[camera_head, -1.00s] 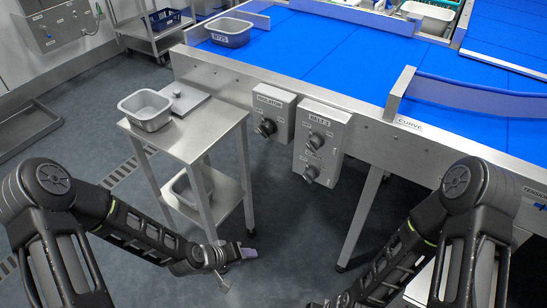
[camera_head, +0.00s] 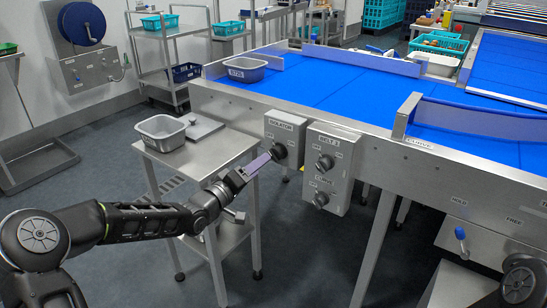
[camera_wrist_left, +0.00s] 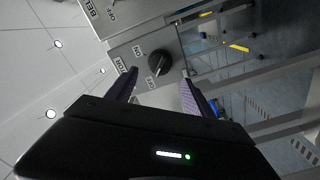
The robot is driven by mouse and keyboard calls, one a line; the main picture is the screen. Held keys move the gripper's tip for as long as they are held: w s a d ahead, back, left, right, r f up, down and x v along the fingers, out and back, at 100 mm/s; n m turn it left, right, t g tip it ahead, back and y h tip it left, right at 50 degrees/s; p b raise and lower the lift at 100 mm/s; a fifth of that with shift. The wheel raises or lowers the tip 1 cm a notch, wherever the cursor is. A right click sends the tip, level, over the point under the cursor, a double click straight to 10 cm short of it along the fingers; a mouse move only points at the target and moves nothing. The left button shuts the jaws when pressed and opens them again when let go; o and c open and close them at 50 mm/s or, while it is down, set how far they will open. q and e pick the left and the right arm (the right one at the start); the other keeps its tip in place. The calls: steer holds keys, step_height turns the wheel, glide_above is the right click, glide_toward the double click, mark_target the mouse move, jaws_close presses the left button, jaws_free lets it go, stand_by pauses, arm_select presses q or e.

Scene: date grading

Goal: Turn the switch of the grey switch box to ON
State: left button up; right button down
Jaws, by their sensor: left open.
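The grey switch box labelled ISOLATOR (camera_head: 296,139) is fixed to the side of the blue conveyor. Its black rotary knob (camera_head: 279,152) also shows in the left wrist view (camera_wrist_left: 160,62), with ON and OFF labels beside it. A light mark on the knob appears to point to the OFF side. My left gripper (camera_head: 257,163) is in front of the box, close to the knob. In the left wrist view the open fingers (camera_wrist_left: 158,82) frame the knob, which appears just beyond the tips. Contact cannot be told. My right gripper is out of view.
A second grey box labelled BELT 3 and CURVE (camera_head: 330,167), with two knobs, hangs just right. A blue-handled lever (camera_head: 460,233) is at lower right.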

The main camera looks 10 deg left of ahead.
mark_target(272, 156)
arm_select(q)
steer(key=shift+b+x, duration=0.7)
steer(key=shift+x, duration=3.25)
steer(key=shift+c, duration=0.2)
jaws_close()
